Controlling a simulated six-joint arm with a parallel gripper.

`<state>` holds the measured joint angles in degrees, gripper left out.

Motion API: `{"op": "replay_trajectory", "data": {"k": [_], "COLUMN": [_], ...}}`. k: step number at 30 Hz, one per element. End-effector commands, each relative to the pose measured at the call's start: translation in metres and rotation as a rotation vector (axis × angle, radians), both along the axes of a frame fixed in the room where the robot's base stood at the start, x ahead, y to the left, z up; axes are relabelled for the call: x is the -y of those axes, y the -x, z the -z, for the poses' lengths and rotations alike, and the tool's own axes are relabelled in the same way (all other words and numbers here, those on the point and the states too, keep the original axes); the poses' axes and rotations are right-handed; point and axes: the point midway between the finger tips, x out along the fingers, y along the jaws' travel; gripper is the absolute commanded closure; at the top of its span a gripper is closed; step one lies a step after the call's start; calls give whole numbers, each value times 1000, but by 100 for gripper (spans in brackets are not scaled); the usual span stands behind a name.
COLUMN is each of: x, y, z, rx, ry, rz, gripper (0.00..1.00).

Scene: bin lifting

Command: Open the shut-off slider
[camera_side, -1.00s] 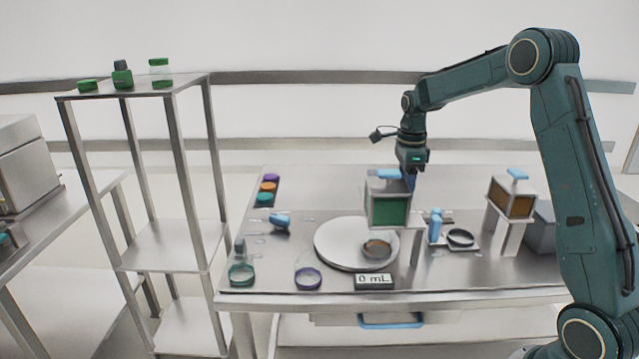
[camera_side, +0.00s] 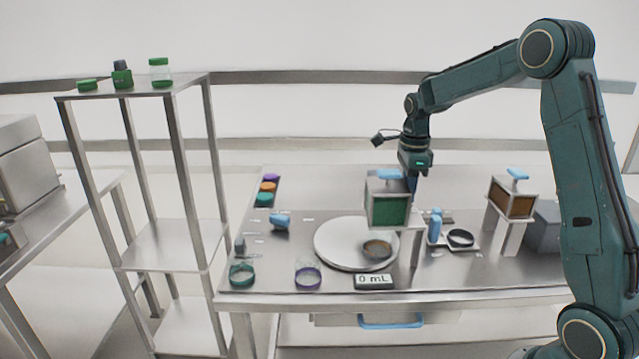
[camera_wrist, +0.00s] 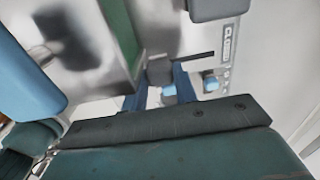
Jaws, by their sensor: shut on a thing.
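The green-filled bin (camera_side: 389,211) stands on a raised stand above the round white plate, with a blue handle on top. My gripper (camera_side: 412,192) is at the bin's right side, pointing down, its fingertips partly hidden behind the bin. In the wrist view my gripper's dark blue fingers (camera_wrist: 160,88) are shut on a small grey knob (camera_wrist: 160,71), which looks like the shut-off slider. The green bin wall (camera_wrist: 120,30) is close to its left. A label reading like CLOSED (camera_wrist: 229,43) is on the surface to the right. The slider is hidden in the side view.
A small dish (camera_side: 377,249) is on the white plate (camera_side: 335,243), by a display (camera_side: 374,282) reading 0 mL. A second, brown-filled bin (camera_side: 512,202) stands at right. A blue-handled tool (camera_side: 435,226) stands between the bins. The table's left front holds rings.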

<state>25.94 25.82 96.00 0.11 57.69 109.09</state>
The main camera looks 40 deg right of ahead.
Motion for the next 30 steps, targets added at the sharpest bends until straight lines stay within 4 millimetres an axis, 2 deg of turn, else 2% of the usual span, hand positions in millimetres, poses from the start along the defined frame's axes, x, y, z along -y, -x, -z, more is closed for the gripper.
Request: {"op": "replay_trajectory", "data": {"k": [4, 5, 8, 20, 26, 30], "x": [-4, -4, -4, -2, -2, -2], "y": [3, 3, 3, 2, 1, 1], "z": [0, 0, 0, -2, -15, -32], "rx": [-12, -13, -13, -8, -6, -4], "ry": [-8, -8, -8, -5, -5, -3], "rz": [-5, -5, -5, -3, -3, -3], "gripper": [100, 70, 50, 49, 49, 49]}}
